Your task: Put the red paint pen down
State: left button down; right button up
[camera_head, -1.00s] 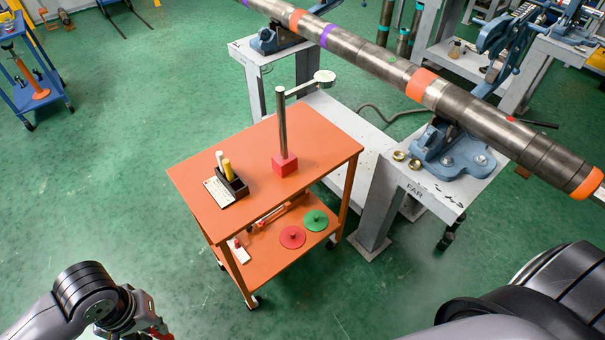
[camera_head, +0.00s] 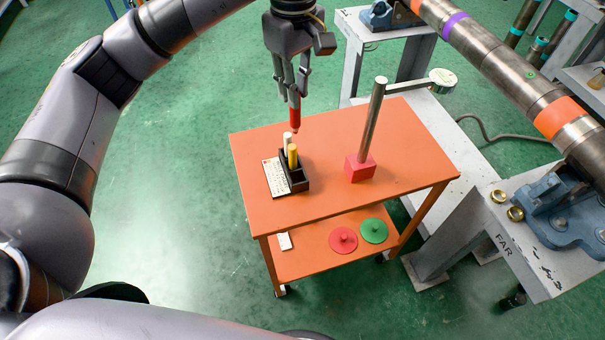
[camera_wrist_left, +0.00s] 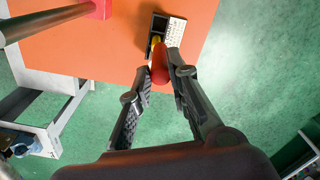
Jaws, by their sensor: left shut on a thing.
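My left gripper (camera_head: 295,92) is shut on the red paint pen (camera_head: 295,118) and holds it upright, tip down, above the orange cart. In the left wrist view the red pen (camera_wrist_left: 159,68) sits between the fingertips (camera_wrist_left: 163,66). Below it a black pen holder (camera_head: 294,180) stands on the cart's top, with a white pen (camera_head: 287,139) and a yellow pen (camera_head: 292,157) upright in it. In the head view the red pen appears just above the white pen; I cannot tell the exact gap. My right gripper is not in view.
The orange cart top (camera_head: 260,212) has a white card (camera_head: 275,178) beside the holder and a red block with a metal post (camera_head: 370,130). Red (camera_head: 343,240) and green (camera_head: 373,231) discs lie on the lower shelf. A pipe in a blue vise (camera_head: 560,205) is at right.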

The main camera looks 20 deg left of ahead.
pick_arm(q)
jog(key=shift+w+d+r, duration=0.1)
jog(key=shift+w, duration=0.05)
send_over(297, 133)
notch_tip(297, 133, down, 5)
jog(key=shift+r+p, duration=0.1)
jog(key=shift+p, duration=0.35)
jog(key=f+p, duration=0.1)
jog(key=f, duration=0.8)
jog(key=shift+w+f+p, duration=0.2)
jog(key=shift+f+p, duration=0.05)
jog(key=shift+p, duration=0.15)
notch_tip(297, 133, down, 5)
jog(key=shift+p, duration=0.45)
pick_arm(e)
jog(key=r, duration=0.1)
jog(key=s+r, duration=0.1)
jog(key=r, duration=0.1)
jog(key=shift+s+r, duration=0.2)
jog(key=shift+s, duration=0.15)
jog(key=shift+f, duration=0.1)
pick_arm(q)
jog(key=shift+f, duration=0.2)
jog(key=c, duration=1.5)
grip_release()
jog(key=shift+r, duration=0.1)
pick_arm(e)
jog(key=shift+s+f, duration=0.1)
